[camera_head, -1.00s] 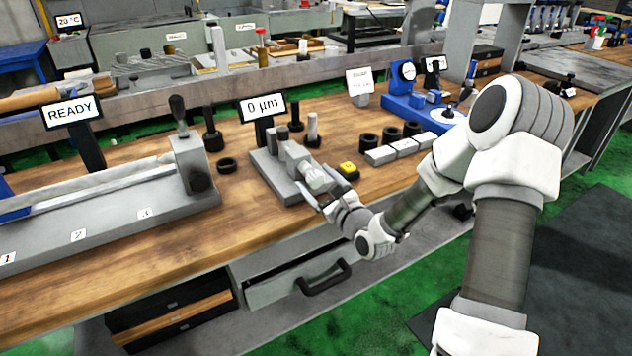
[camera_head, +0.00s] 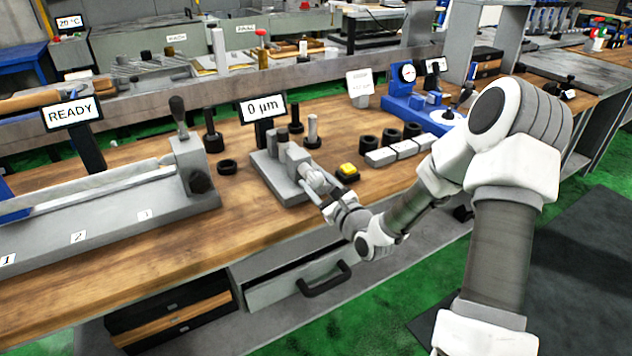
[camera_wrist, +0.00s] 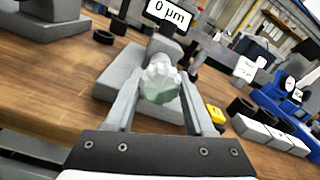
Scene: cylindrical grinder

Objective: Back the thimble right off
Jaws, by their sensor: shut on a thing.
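The thimble (camera_wrist: 160,78) is a pale, ribbed round knob with a greenish end, at the near end of a grey measuring fixture (camera_wrist: 118,78). My gripper (camera_wrist: 162,76) has one finger on each side of the thimble and is shut on it. In the head view the thimble (camera_head: 314,180) shows just beyond my gripper (camera_head: 323,192), on the near right of the fixture (camera_head: 270,175). A display behind the fixture (camera_head: 263,107) reads 0 µm. The fingers partly hide the thimble's sides.
A yellow button (camera_head: 347,169) on a black base sits close right of the fixture. Black rings (camera_head: 368,144) and grey blocks (camera_head: 381,156) stand farther right. A long grey bed (camera_head: 110,205) lies left. An open drawer (camera_head: 300,282) juts out below the wooden bench (camera_head: 240,215).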

